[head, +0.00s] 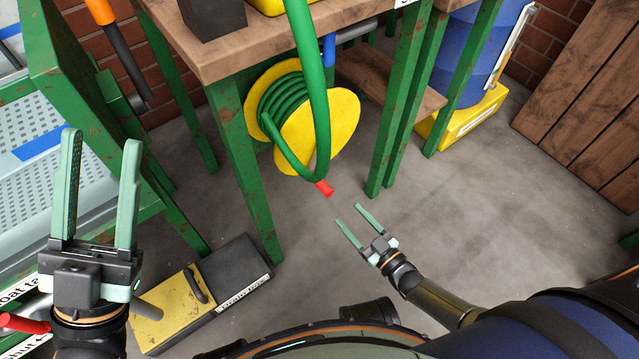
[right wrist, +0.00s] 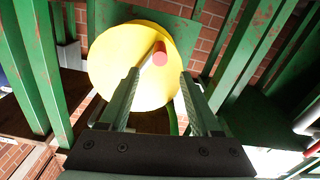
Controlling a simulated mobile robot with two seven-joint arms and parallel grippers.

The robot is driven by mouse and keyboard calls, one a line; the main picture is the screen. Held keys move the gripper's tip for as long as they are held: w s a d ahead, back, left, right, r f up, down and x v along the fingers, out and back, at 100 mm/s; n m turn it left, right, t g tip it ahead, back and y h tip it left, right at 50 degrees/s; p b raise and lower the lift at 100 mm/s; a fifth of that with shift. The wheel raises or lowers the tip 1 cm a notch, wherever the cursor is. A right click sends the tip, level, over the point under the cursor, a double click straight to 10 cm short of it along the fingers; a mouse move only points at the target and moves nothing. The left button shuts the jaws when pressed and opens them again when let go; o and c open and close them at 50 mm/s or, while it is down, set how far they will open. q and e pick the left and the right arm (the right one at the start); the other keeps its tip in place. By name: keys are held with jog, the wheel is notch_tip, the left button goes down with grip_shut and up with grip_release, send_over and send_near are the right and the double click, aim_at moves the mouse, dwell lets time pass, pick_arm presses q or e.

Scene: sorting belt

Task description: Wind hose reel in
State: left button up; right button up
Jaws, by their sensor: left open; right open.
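The hose reel (head: 338,125) has yellow discs and hangs under a wooden-topped bench with green legs. Green hose (head: 278,100) is wound on it, and a thick length of hose (head: 305,60) runs down in front of it from above. A red-ended handle (head: 323,188) sticks out from the reel's face. In the right wrist view the red handle (right wrist: 160,57) shows before the yellow disc (right wrist: 115,65), beyond my fingertips. My right gripper (head: 348,213) is open and empty, just short of the handle and apart from it. My left gripper (head: 101,140) is open and empty at the left.
The bench top (head: 235,50) overhangs the reel, and a green leg (head: 245,170) stands to its left. A yellow and dark box (head: 235,280) lies on the floor. A blue drum (head: 475,50) stands back right. Floor (head: 490,210) at right is clear.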

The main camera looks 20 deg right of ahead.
aim_at(325, 189)
jog(key=b+x, duration=0.3)
jog(key=x, duration=0.7)
jog(key=shift+w+a+f, duration=0.1)
jog(key=shift+w+f, duration=0.05)
jog(key=shift+w, duration=0.1)
jog(key=shift+w+a+b, duration=0.2)
jog(key=shift+w+b, duration=0.15)
jog(key=shift+w, duration=0.15)
grip_shut()
dwell(0.5)
